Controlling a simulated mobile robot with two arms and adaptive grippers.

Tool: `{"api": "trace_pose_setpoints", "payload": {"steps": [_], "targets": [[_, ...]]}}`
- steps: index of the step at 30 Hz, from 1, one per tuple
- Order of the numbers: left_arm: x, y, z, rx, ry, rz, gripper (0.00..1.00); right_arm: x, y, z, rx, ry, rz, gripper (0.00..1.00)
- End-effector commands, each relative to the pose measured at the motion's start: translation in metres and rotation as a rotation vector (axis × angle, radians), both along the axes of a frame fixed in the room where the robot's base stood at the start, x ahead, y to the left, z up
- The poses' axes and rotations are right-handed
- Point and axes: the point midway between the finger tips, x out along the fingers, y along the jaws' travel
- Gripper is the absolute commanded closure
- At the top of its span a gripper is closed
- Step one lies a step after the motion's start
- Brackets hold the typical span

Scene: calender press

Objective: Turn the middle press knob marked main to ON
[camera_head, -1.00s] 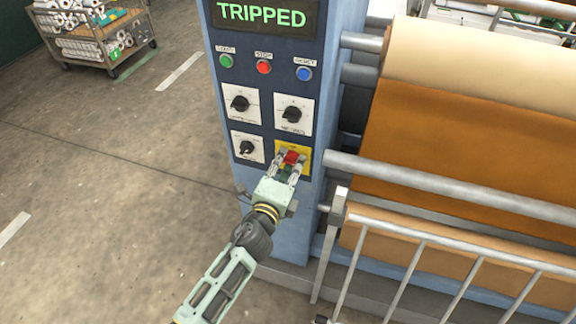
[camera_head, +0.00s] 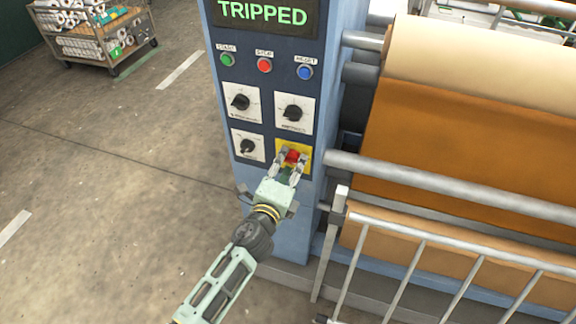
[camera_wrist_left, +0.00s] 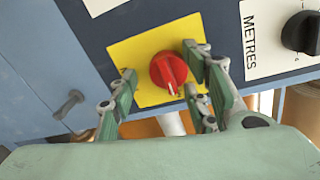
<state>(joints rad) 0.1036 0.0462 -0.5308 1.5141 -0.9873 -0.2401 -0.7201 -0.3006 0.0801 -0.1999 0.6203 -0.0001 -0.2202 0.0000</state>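The red knob (camera_head: 292,156) sits on a yellow plate (camera_head: 305,151) at the lower right of the press's control panel; any marking on it is unreadable. In the left wrist view the red knob (camera_wrist_left: 168,72) is in the middle of the yellow plate (camera_wrist_left: 122,53), its ridge pointing down and slightly right. My left gripper (camera_head: 291,160) is at this knob. In the left wrist view its fingers (camera_wrist_left: 164,88) are spread to either side of the knob, with gaps showing, so it is open. My right gripper is in neither view.
Black knobs (camera_head: 240,102), (camera_head: 292,113) and (camera_head: 247,147) are on white plates nearby. Above are green (camera_head: 227,60), red (camera_head: 264,65) and blue (camera_head: 304,73) buttons and a display (camera_head: 263,14) reading TRIPPED. Rollers and a metal railing (camera_head: 450,250) stand on the right.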

Motion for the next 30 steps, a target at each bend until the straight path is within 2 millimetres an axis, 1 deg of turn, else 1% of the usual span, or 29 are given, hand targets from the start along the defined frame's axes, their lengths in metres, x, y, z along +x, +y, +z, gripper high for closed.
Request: {"api": "trace_pose_setpoints", "payload": {"steps": [6,8,10,14,18,22,24,27,30], "targets": [[0.000,0.000,0.002,-0.001,-0.004,-0.001,0.56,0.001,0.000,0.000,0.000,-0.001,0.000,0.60],[-0.003,0.001,0.003,-0.001,-0.004,0.000,0.56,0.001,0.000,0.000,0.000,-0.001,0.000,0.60],[-0.010,0.004,0.002,-0.001,-0.003,0.000,0.56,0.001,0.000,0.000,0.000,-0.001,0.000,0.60],[-0.032,0.010,0.004,0.000,-0.003,-0.002,0.56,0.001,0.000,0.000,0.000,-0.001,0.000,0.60],[-0.062,0.020,0.007,-0.001,0.000,-0.001,0.56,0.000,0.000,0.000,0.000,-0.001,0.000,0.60],[-0.087,0.027,0.009,-0.002,0.001,-0.002,0.56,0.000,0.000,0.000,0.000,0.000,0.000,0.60],[-0.097,0.031,0.011,-0.001,0.001,-0.001,0.56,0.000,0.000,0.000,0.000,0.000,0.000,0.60],[-0.107,0.034,0.012,-0.002,-0.001,-0.001,0.56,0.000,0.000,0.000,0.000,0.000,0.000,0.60],[-0.113,0.035,0.013,-0.002,-0.001,-0.002,0.56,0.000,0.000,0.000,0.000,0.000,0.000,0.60]]}}
